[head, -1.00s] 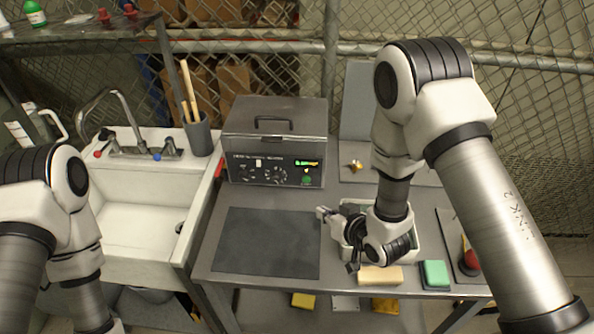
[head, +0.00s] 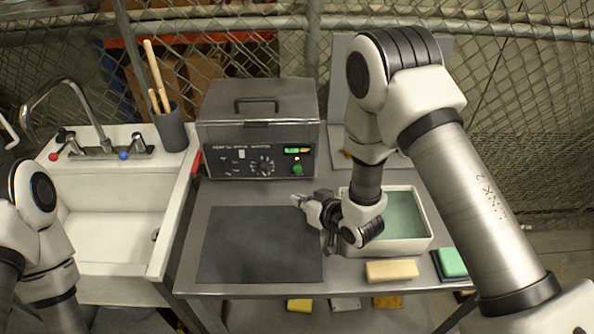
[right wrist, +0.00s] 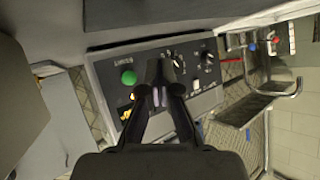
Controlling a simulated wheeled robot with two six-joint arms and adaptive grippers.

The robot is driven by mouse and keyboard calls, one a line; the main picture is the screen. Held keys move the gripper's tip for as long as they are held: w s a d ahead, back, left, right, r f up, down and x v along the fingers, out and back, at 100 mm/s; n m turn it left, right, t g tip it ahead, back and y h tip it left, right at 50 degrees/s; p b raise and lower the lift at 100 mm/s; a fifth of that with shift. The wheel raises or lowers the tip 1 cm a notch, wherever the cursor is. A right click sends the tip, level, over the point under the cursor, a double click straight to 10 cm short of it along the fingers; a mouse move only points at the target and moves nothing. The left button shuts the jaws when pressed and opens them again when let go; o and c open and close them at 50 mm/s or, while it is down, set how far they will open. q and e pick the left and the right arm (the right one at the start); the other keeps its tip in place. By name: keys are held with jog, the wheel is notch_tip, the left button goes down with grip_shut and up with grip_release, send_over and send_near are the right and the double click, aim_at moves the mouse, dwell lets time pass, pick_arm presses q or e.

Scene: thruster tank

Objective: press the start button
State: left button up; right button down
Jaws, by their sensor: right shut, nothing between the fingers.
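The grey tank (head: 258,110) stands at the back of the table, with a dark control panel (head: 225,165) on its front. The green start button (head: 297,169) is at the panel's right, below a small lit display (head: 298,150). In the right wrist view the green button (right wrist: 128,77) shows just left of the fingertips. My right gripper (head: 296,200) is shut and empty, in front of and below the button, apart from it. It also shows in the right wrist view (right wrist: 157,92), pointing toward the panel. My left gripper is out of view; only my left arm shows.
A dark mat (head: 260,245) lies in front of the tank. A white tray with green contents (head: 424,243) sits right, partly behind my right arm. A cream block (head: 391,270) and a green sponge (head: 452,262) lie at the front edge. A sink (head: 110,225) is left.

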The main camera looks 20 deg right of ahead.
aim_at(297, 169)
jog(key=w, duration=0.2)
jog(key=w+d, duration=0.1)
jog(key=w, duration=0.3)
jog(key=shift+d+f, duration=0.1)
jog(key=shift+d, duration=0.2)
jog(key=shift+w+d, duration=0.2)
jog(key=shift+w, duration=0.1)
jog(key=shift+w+b, duration=0.15)
jog(key=shift+b, duration=0.15)
dwell(0.5)
jog(key=shift+w+d, duration=0.1)
jog(key=shift+w, duration=0.2)
jog(key=shift+w+d, duration=0.1)
jog(key=shift+w, duration=0.3)
dwell(0.6)
jog(key=shift+s+a, duration=0.25)
jog(key=shift+s, duration=0.6)
